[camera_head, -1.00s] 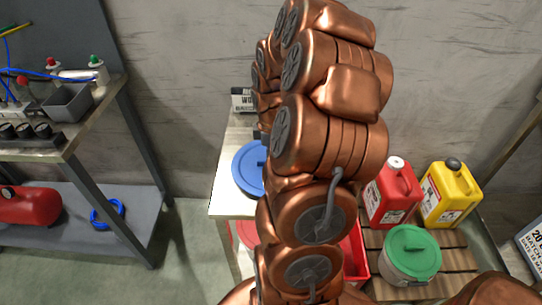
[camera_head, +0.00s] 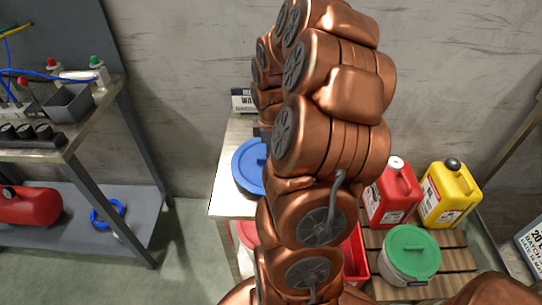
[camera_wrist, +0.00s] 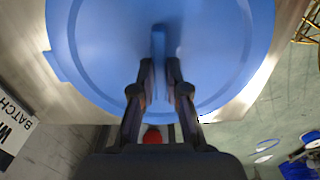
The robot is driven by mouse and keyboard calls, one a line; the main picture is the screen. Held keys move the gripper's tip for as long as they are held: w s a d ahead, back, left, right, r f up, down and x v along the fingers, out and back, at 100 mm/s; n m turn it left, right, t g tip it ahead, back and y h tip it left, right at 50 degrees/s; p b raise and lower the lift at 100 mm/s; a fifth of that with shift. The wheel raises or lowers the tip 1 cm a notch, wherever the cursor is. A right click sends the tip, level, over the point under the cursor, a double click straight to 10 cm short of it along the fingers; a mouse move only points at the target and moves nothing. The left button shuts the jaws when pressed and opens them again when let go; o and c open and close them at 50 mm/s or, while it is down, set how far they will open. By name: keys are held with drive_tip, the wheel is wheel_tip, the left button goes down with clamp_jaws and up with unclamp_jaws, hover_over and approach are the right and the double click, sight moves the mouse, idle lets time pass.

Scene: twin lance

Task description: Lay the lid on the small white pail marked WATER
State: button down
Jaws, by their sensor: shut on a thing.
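A round blue lid (camera_wrist: 210,45) fills the upper part of the wrist view, with a raised bar handle (camera_wrist: 158,42) across its middle. My gripper (camera_wrist: 160,68) is shut on the handle. In the head view the blue lid (camera_head: 246,168) shows over the pale table (camera_head: 232,205), partly hidden by my arm. My gripper is hidden there. No white pail marked WATER can be made out. Whether one is under the lid or behind my arm, I cannot tell.
A lettered sign (camera_head: 243,99) stands at the table's back. A green-lidded pail (camera_head: 410,253), red jug (camera_head: 393,193) and yellow jug (camera_head: 450,193) stand on a slatted pallet at right. A metal workbench (camera_head: 50,150) is at left, with open floor between it and the table.

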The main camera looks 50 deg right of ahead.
drive_tip(key=shift+r+p, duration=0.6)
drive_tip(key=shift+r, duration=1.8)
drive_tip(key=shift+r, duration=0.1)
